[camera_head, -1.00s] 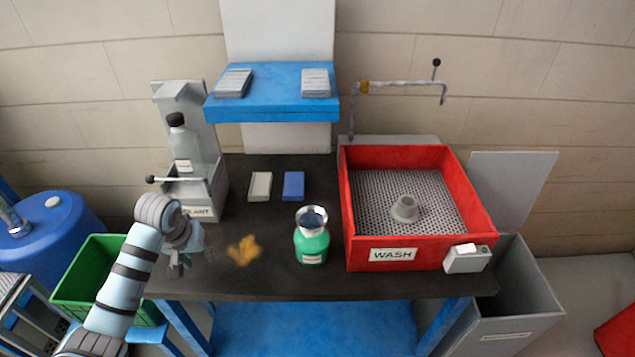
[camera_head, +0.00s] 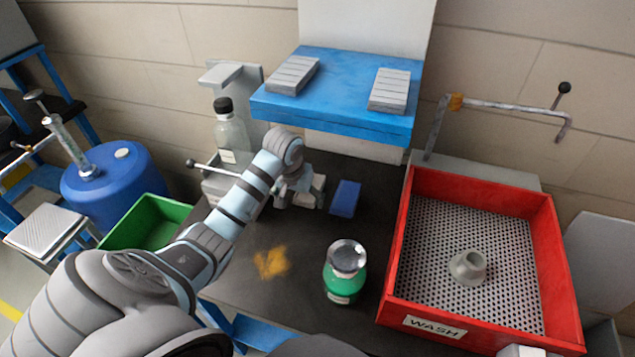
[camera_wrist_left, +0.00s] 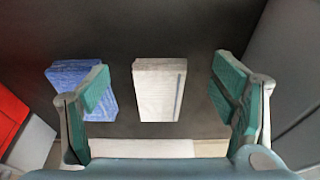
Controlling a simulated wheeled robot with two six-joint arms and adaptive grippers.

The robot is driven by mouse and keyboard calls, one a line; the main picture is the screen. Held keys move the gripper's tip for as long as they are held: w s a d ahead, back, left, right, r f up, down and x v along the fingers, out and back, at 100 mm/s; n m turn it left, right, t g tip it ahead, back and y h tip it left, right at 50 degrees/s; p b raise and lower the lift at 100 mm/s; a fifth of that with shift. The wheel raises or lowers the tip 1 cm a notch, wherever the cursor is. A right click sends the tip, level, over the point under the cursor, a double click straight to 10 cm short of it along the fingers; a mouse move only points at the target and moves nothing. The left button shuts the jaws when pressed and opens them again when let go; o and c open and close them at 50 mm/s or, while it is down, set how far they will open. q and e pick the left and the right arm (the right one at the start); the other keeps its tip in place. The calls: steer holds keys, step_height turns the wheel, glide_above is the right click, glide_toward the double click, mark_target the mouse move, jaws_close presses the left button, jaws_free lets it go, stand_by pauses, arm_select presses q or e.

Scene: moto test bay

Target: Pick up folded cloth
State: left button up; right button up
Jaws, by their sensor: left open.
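A white folded cloth (camera_wrist_left: 160,92) with a blue stripe lies flat on the dark bench top, centred between my left fingers in the left wrist view. A blue folded cloth (camera_wrist_left: 82,88) lies to its left there, partly behind a finger. My left gripper (camera_wrist_left: 163,84) is open and empty over the white cloth, one finger on each side. My right gripper is not in view.
A bottle in a grey stand (camera_head: 232,135) is close behind my left arm. A blue shelf (camera_head: 335,118) overhangs the bench's back. A green jar (camera_head: 344,275), a yellow-brown smear (camera_head: 270,263) and a red wash tray (camera_head: 396,262) are also on the bench.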

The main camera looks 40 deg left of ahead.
arm_select(q)
steer(key=shift+w+a+r+b, duration=0.35)
steer(key=shift+w+a+r, duration=0.1)
steer(key=shift+w+r, duration=0.2)
steer(key=shift+w+a, duration=0.1)
steer(key=shift+w, duration=0.2)
steer(key=w, duration=0.2)
steer(key=w+f+b, duration=0.1)
steer(key=shift+w+a, duration=0.3)
steer(key=shift+w, duration=0.1)
steer(key=shift+w+a+f+b, duration=0.15)
steer(key=shift+w+f+b, duration=0.2)
steer(key=shift+f, duration=0.3)
steer(key=shift+w+a+f+b, duration=0.15)
steer(key=shift+w+f+b, duration=0.2)
steer(key=shift+f, duration=0.25)
steer(key=shift+s+f, duration=0.1)
steer(key=shift+f, duration=0.1)
steer(key=shift+s+r, duration=0.2)
steer(key=shift+s, duration=0.1)
steer(key=shift+c, duration=0.7)
steer(key=shift+w, duration=0.1)
steer(key=c, duration=1)
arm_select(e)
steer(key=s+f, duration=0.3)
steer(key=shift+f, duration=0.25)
